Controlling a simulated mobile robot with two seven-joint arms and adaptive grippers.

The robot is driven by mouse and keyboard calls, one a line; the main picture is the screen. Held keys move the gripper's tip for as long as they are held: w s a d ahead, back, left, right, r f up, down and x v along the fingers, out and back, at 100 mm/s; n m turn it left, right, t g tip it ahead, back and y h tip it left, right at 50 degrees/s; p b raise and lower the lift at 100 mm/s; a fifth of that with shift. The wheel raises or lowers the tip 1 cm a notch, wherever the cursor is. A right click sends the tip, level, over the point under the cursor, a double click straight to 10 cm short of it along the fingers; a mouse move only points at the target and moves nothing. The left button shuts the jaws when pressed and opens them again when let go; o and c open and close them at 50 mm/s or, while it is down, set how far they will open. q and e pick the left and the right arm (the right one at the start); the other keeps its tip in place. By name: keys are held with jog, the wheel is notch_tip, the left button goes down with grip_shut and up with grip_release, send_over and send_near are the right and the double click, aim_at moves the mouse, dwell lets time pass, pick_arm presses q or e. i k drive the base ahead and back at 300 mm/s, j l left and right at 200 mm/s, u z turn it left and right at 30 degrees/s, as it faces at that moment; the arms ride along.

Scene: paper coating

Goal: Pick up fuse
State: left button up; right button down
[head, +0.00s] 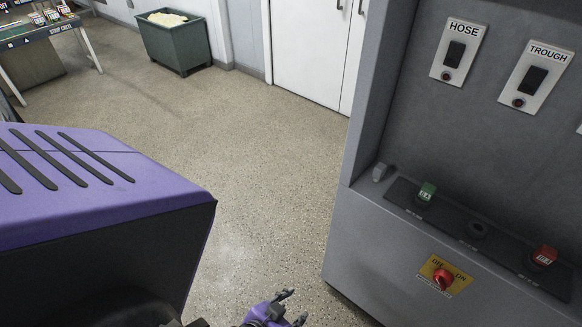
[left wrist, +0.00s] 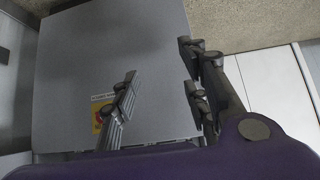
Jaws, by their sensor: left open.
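A red fuse (head: 544,256) stands in the right position. Between them is a round dark socket (head: 477,229) with no coloured fuse in it. My left gripper (head: 292,307) is at the bottom of the head view, left of the cabinet and apart from it. In the left wrist view its fingers (left wrist: 160,82) are spread with nothing between them, facing the grey cabinet side. My right gripper is not in view.
The grey cabinet (head: 350,230) carries HOSE (head: 459,50) and TROUGH (head: 536,77) switches and a red knob (head: 443,279) on a yellow plate. A green bin (head: 175,42) stands behind. The floor between is clear.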

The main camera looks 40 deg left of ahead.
aim_at(544, 256)
jog(key=z, duration=0.75)
